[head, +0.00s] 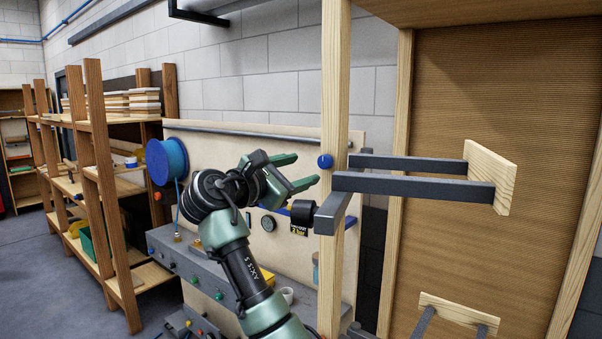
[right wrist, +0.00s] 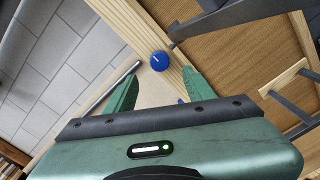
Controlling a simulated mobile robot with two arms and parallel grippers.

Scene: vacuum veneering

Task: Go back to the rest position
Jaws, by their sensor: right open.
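My right gripper (head: 308,170) is raised in the middle of the head view, its green fingers apart with nothing between them. In the right wrist view, the two green fingers (right wrist: 160,92) are also spread and empty. A round blue knob (head: 325,161) sits on the pale wooden post just beyond the fingertips. The knob shows in the right wrist view (right wrist: 159,61), ahead of the gap between the fingers. The gripper appears apart from it. My left gripper is in neither view.
Dark metal arms (head: 414,184) with a wooden end plate (head: 490,177) jut out to the right of the post. A tall brown panel (head: 505,110) stands at the right. A grey bench (head: 205,275) is below my arm. Wooden shelves (head: 97,160) stand at the left, with open floor before them.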

